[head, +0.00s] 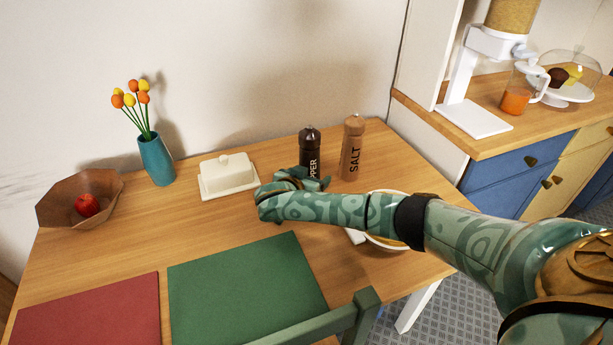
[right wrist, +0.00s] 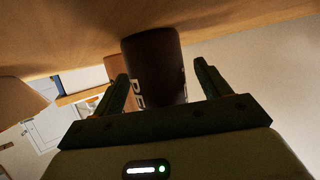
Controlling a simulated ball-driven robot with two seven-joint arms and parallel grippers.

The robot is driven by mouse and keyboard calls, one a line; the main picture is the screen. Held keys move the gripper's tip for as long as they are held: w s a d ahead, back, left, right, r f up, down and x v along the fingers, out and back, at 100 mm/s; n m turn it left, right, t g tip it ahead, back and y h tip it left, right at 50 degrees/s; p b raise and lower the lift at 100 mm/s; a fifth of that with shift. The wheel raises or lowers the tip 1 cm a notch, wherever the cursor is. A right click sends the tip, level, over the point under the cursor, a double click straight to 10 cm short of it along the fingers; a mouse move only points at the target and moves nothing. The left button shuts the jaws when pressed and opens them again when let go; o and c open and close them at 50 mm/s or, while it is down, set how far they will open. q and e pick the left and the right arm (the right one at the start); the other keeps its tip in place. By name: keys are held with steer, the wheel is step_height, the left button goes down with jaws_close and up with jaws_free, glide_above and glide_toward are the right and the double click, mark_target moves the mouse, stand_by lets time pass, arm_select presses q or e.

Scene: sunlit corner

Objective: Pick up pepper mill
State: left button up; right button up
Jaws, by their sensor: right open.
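The pepper mill (head: 310,147) is dark, with white letters, and stands upright on the wooden table near the back wall. My right arm reaches in from the right, and its gripper (head: 312,180) is just in front of the mill, covering its lower part. In the right wrist view the mill (right wrist: 155,68) shows between the two open fingers of my right gripper (right wrist: 160,85). My left gripper is not in view.
A brown salt mill (head: 353,150) stands close to the right of the pepper mill. A white butter dish (head: 228,178) is to the left. A bowl (head: 388,243) is partly hidden under my arm. A green placemat (head: 245,285) and a chair back (head: 330,328) are in front.

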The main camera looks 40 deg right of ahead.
steer(key=shift+r, duration=0.1)
steer(key=c, duration=1.3)
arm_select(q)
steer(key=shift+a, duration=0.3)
arm_select(e)
steer(key=shift+o, duration=0.2)
